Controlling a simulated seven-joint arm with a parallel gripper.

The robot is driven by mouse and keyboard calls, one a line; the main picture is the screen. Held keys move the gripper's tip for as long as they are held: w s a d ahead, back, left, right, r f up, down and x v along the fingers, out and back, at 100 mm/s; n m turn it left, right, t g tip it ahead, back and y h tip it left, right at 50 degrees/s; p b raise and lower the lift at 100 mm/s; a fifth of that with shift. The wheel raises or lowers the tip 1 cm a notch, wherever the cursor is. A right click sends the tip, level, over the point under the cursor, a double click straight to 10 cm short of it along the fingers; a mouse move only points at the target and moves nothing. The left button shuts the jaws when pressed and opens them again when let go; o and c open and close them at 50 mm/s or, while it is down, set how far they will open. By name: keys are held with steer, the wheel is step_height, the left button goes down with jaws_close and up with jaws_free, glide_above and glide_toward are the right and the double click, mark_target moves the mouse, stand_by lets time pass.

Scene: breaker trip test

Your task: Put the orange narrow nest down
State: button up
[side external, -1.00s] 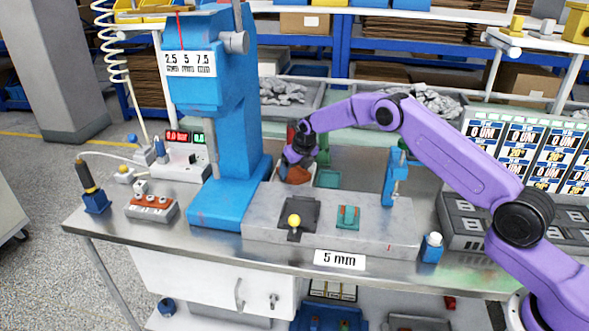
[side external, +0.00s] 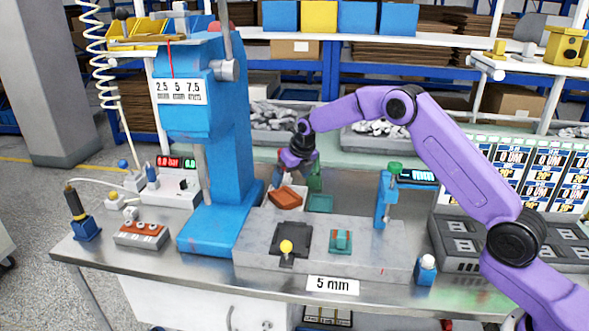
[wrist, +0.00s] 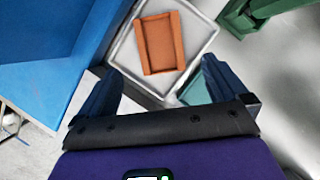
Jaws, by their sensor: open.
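The orange narrow nest (side external: 286,197) is a shallow, rectangular piece with a raised rim, lying behind the grey fixture block. In the wrist view the orange nest (wrist: 160,43) lies inside a light-rimmed square tray (wrist: 119,55), turned slightly against its sides. My gripper (side external: 287,172) is above and behind the nest in the side view. In the wrist view its two dark fingers (wrist: 155,90) are spread wide, with nothing between them, and the nest is beyond their tips.
A blue press (side external: 225,150) stands left of the nest. A green piece (side external: 320,203) lies just right of it, and a green object (wrist: 255,12) shows in the wrist view. The grey fixture block (side external: 330,255) in front carries a dark plate (side external: 290,238) and a small green nest (side external: 341,241).

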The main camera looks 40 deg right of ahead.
steer(key=s+a+r+m+g, duration=0.1)
steer(key=s+a+r+m, duration=0.25)
steer(key=s, duration=0.55)
steer(key=s+a+r+m+g+y, duration=0.1)
steer(key=s+a+r+m, duration=0.25)
steer(key=s, duration=0.45)
steer(key=s+a+r+m, duration=0.3)
steer(key=s+a+m, duration=0.15)
steer(key=s, duration=0.45)
steer(key=s+d+m, duration=0.3)
steer(key=s+m, duration=0.1)
steer(key=s, duration=0.5)
steer(key=s+d+f+m+g, duration=0.1)
steer(key=s+d+m, duration=0.2)
steer(key=s, duration=0.6)
steer(key=s+d+m+g, duration=0.1)
steer(key=s+d+m, duration=0.2)
steer(key=s, duration=0.6)
steer(key=shift+s+f+m+h, duration=0.2)
steer(key=shift+m+h, duration=0.1)
steer(key=shift+m, duration=0.65)
